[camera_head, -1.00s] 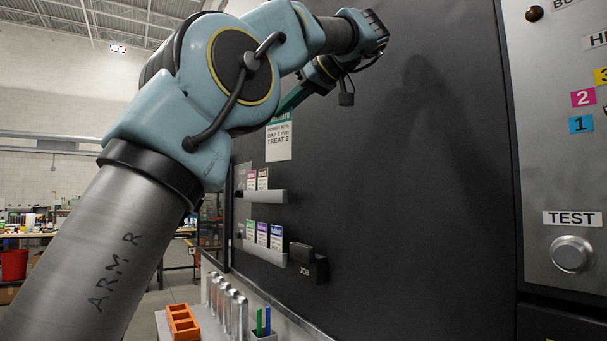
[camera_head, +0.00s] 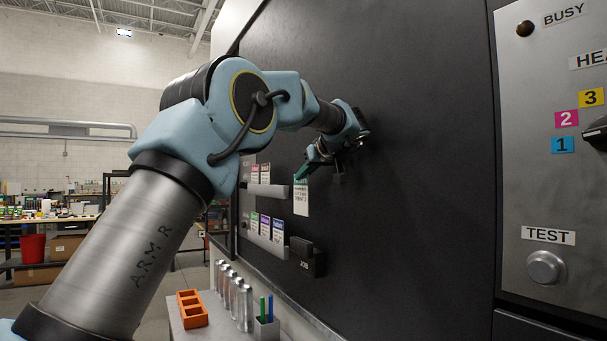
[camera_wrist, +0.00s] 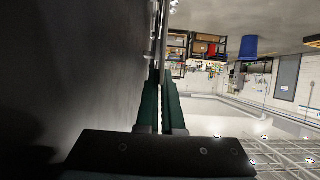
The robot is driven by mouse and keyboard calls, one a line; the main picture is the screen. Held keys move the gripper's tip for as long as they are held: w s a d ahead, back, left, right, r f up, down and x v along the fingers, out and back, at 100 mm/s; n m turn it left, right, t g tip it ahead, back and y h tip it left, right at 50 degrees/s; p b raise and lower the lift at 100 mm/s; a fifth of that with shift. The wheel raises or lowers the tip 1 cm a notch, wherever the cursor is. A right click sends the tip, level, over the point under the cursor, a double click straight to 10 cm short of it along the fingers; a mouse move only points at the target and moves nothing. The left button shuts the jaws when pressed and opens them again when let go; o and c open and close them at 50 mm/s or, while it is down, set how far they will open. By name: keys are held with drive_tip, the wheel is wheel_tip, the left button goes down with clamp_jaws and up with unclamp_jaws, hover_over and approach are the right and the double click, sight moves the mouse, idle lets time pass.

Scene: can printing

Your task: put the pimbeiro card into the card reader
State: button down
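My gripper (camera_head: 304,172) is in front of the dark panel, above the job card reader. It is shut on a white card (camera_head: 301,199) with a green header, which hangs below the fingers. Its lower lines give print settings; I cannot read the name in its header. The wrist view shows the two green fingers (camera_wrist: 160,88) close together with a thin pale edge between them. The card reader (camera_head: 307,257), a black box marked JOB, is mounted on the panel below the card, with a clear gap between them.
An upper rack (camera_head: 267,190) and a lower rack (camera_head: 264,243) hold several cards left of the reader. Below stand silver cans (camera_head: 244,308), an orange holder (camera_head: 192,310) and a pen cup (camera_head: 266,328). A control panel (camera_head: 550,200) is at right. The dark panel's middle is clear.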

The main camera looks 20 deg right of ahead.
sight(304, 194)
drive_tip(key=shift+b, duration=0.4)
wheel_tip(304, 194, down, 6)
drive_tip(key=b, duration=0.5)
drive_tip(key=shift+r+b, duration=0.1)
drive_tip(key=shift+b, duration=0.3)
drive_tip(key=shift+b, duration=0.65)
idle(1.3)
drive_tip(key=shift+f+b, duration=2.45)
drive_tip(key=shift+b, duration=0.05)
drive_tip(key=c, duration=1)
unclamp_jaws()
drive_tip(key=shift+s, duration=0.15)
drive_tip(key=b+v, duration=0.2)
drive_tip(key=v, duration=0.8)
drive_tip(key=shift+s+r+b, duration=0.25)
drive_tip(key=shift+b, duration=0.1)
